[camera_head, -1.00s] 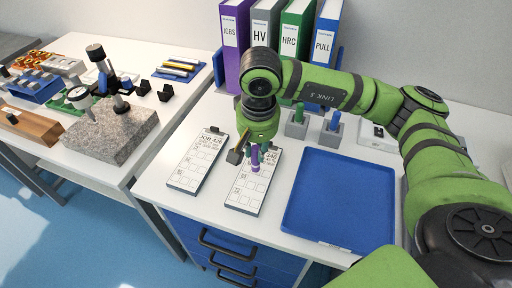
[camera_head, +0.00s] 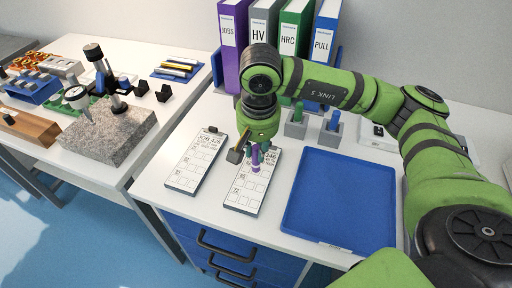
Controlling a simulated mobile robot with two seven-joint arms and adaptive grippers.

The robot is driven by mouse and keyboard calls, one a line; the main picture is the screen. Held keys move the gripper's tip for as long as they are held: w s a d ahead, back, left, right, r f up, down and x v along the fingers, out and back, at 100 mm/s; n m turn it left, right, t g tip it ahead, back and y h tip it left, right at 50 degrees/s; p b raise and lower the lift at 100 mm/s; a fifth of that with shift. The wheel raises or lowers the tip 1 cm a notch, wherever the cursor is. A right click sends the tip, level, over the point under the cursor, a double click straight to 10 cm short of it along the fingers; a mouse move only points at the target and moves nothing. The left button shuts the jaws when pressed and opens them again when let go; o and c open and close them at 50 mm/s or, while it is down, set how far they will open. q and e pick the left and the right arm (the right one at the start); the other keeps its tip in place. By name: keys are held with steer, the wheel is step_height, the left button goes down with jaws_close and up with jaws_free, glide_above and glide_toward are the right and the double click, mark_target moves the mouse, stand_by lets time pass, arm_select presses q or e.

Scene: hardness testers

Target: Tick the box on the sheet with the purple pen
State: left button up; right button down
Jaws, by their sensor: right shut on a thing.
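The purple pen (camera_head: 255,158) is held upright in my right gripper (camera_head: 252,149), which is shut on it. The pen's lower end is over the right-hand sheet (camera_head: 246,198), a white board with printed boxes. Whether the tip touches the paper I cannot tell. The gripper and pen hide the upper part of this sheet. A second sheet (camera_head: 194,168), with a dark clip at its top, lies to the left. My left gripper is not in view.
A blue tray (camera_head: 340,203) lies right of the sheets. Green and blue pens stand in grey holders (camera_head: 332,131) behind it. Binders (camera_head: 262,40) stand at the back. A granite block with a dial gauge (camera_head: 110,130) is on the left table.

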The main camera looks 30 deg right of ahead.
steer(key=shift+d+b, duration=0.4)
steer(key=shift+b, duration=0.7)
stand_by(0.9)
steer(key=shift+r, duration=0.1)
steer(key=shift+r+p, duration=1.5)
steer(key=shift+r, duration=1.45)
steer(key=shift+d, duration=0.1)
